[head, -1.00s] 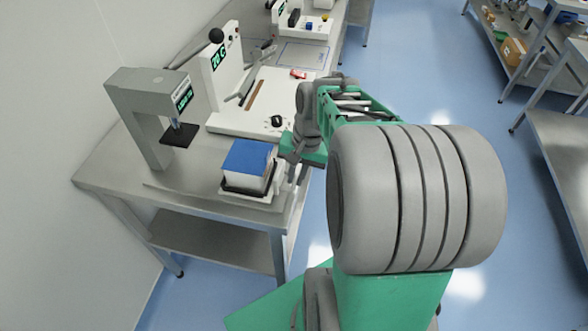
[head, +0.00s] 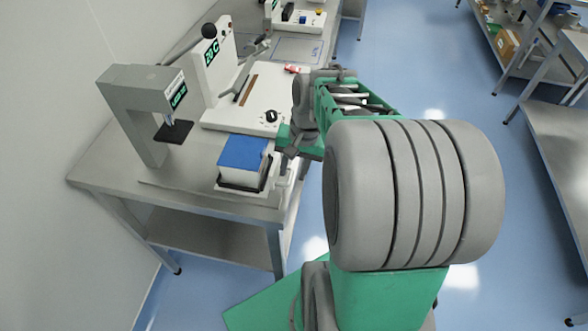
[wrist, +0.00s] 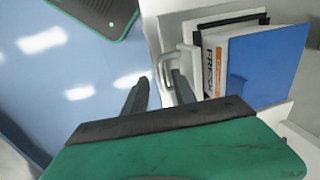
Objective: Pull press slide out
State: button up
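The grey press (head: 140,92) with a green display stands on the left table, its dark plate hanging under the head. The white slide (head: 270,180) is in front of it at the table's right edge and holds a box with a blue top (head: 243,152). The slide also shows in the wrist view, with a pale loop handle (wrist: 163,72) on its near side. My gripper (wrist: 159,76) is open, its two dark fingers on either side of the handle's bar. Whether they touch it I cannot tell. In the head view my arm largely hides the gripper.
A white machine with a "20 C" display (head: 212,60) and a black-knobbed lever stands behind the slide. The steel table (head: 115,170) carries them. Blue floor (head: 395,70) lies open to the right, and shelves stand at the far right.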

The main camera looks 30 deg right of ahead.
notch_tip(320, 180, up, 7)
jog(key=shift+s+d+r, duration=0.15)
jog(key=shift+s+d, duration=0.3)
